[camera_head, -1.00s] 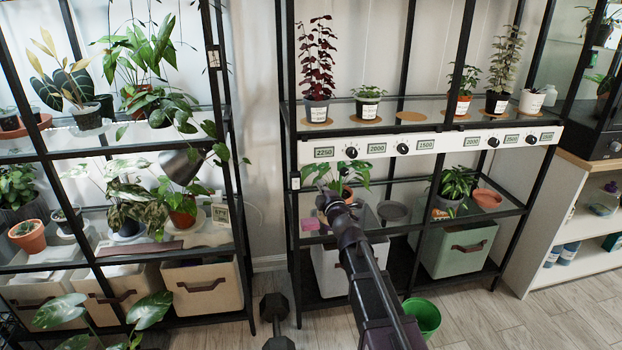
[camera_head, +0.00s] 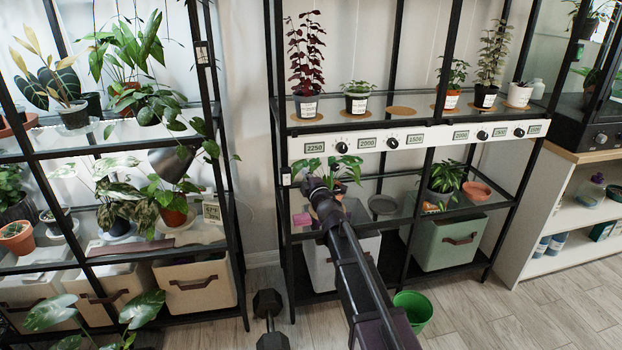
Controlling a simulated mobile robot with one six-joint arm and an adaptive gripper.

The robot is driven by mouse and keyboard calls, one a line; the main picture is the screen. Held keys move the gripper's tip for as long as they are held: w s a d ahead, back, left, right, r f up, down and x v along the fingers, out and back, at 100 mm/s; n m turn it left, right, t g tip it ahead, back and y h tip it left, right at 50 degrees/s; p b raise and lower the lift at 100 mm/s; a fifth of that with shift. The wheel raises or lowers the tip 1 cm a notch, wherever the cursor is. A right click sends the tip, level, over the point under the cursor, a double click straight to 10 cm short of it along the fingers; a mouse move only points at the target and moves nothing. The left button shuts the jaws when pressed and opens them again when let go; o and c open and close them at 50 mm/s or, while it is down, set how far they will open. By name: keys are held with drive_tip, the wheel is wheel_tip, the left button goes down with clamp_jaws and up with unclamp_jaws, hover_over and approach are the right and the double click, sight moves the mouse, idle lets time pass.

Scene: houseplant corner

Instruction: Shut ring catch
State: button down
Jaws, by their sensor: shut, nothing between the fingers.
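I cannot make out a ring catch in this view. My gripper (camera_head: 309,185) is at the far end of my arm, in front of the middle rack's lower glass shelf. It is small and dark against the scene, and it looks shut and empty. It overlaps the left side of a leafy green plant (camera_head: 345,165) in the picture; I cannot tell whether it touches it. My arm hides part of the shelf and the pale bin (camera_head: 318,262) below.
A strip of dials and displays (camera_head: 366,143) runs above my gripper. A small pink block (camera_head: 301,219) is on the shelf close by. A black-framed glass cabinet (camera_head: 592,110) is at right.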

sight(304, 163)
drive_tip(key=shift+x, duration=2.8)
drive_tip(key=shift+s+d, duration=1)
